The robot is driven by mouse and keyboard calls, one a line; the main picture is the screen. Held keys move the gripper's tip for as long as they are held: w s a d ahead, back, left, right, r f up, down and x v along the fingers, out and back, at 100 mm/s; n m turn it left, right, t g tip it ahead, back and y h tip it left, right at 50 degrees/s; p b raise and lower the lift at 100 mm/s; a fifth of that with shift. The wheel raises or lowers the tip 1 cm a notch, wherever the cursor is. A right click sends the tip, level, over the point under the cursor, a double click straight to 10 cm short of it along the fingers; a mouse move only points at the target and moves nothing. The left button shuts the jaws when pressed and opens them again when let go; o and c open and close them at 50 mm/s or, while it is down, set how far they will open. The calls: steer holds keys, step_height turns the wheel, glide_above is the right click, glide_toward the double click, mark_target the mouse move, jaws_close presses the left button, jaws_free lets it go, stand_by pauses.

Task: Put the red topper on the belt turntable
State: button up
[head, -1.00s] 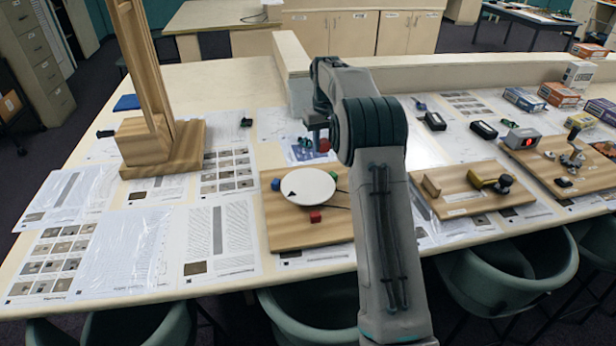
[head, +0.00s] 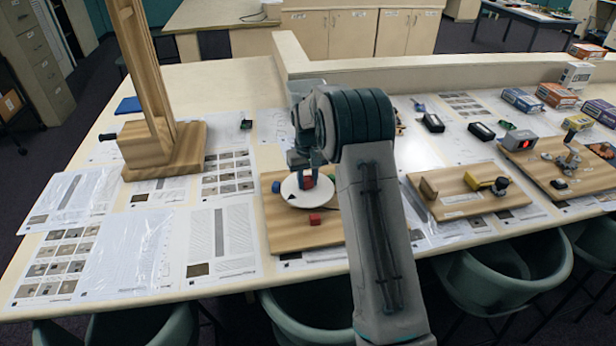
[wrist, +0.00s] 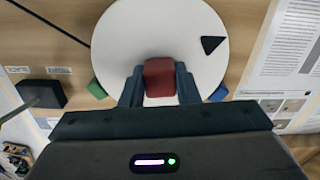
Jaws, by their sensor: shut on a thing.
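The belt turntable is a white round disc (head: 290,199) with a black triangle mark, on a wooden board (head: 290,238); the disc fills the upper middle of the wrist view (wrist: 150,30). My gripper (head: 306,181) is shut on the red topper (head: 309,183), a small red block also between the fingers in the wrist view (wrist: 159,77). The topper is over the disc, towards its far side. Whether it touches the disc is unclear.
A blue block (wrist: 218,93) and a green block (wrist: 97,88) stand beside the disc. A dark box (wrist: 41,93) is on the board. A tall wooden stand (head: 165,150) is at the left, and another wooden board (head: 455,205) at the right. Printed sheets cover the table.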

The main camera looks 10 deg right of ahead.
steer(key=shift+f, duration=0.15)
steer(key=o, duration=0.9)
steer(key=shift+o, duration=0.2)
